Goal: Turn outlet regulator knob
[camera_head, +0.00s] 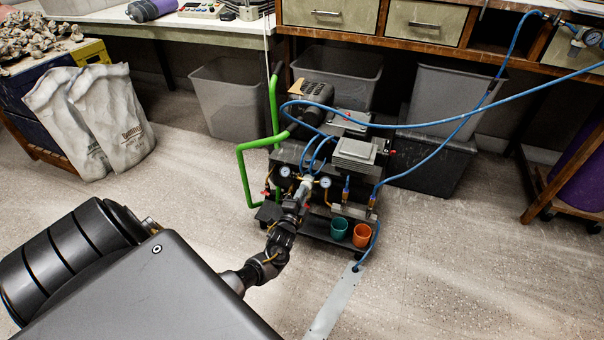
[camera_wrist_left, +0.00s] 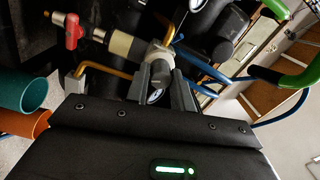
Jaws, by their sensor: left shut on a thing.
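The compressor (camera_head: 335,160) stands on the floor in the head view, with small gauges (camera_head: 325,182) on its front. My left gripper (camera_head: 303,190) reaches its front between the gauges. In the left wrist view a pale regulator body (camera_wrist_left: 158,53) carries a dark grey knob (camera_wrist_left: 160,73). My left gripper (camera_wrist_left: 159,84) has one finger on each side of this knob and is shut on it. A gauge partly shows between the fingers. The knob's far side is hidden, and its turn angle cannot be read. My right gripper is not in view.
A red-handled valve (camera_wrist_left: 72,31) and brass pipe (camera_wrist_left: 101,70) are beside the regulator. Green (camera_head: 339,228) and orange (camera_head: 362,235) cups stand at the compressor's front. A green handle (camera_head: 243,170) rises at left, and a blue hose (camera_head: 440,124) loops right.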

